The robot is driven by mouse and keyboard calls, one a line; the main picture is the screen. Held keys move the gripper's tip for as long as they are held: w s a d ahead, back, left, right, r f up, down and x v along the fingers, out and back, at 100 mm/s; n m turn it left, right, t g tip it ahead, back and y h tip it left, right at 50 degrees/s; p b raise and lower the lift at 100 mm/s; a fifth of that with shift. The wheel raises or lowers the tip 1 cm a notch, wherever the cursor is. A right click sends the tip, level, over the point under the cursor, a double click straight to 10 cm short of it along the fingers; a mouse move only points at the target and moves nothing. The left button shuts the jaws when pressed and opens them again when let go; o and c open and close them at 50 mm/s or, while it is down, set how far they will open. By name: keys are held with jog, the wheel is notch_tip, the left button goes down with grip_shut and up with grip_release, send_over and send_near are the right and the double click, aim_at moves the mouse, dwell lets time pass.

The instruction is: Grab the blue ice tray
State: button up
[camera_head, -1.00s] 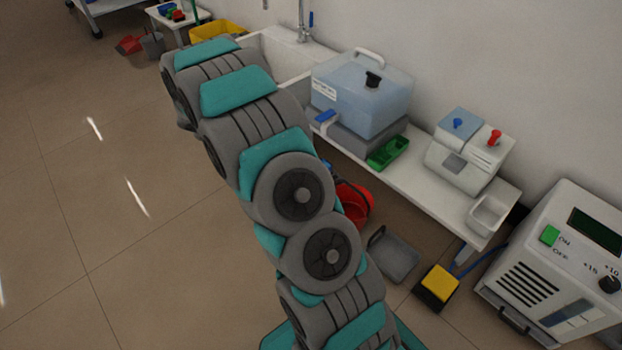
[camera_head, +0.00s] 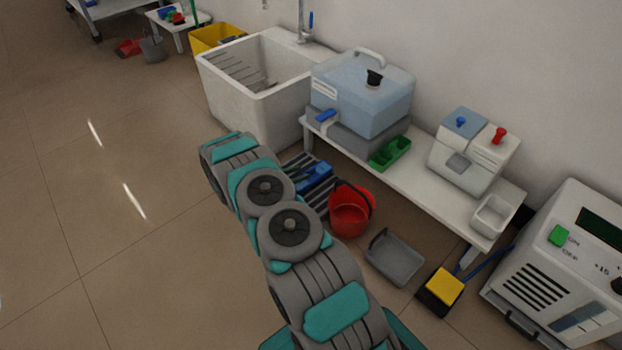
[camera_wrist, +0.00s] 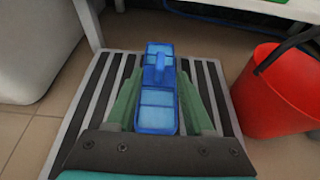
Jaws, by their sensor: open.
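My gripper (camera_wrist: 158,88) is open in the wrist view, with one green finger on each side of the tray. I cannot tell how far above the tray the fingers are.
A red bucket (camera_wrist: 270,98) stands close to the right of the mat, and also shows in the head view (camera_head: 350,212). A white bench (camera_head: 440,198) stands behind, holding a green tray (camera_head: 389,153). A white sink (camera_head: 225,100) stands left.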

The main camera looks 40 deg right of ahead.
aim_at(307, 171)
jog(key=x, duration=0.6)
jog(key=shift+d, duration=0.3)
jog(key=shift+c, duration=0.3)
grip_shut()
dwell(0.8)
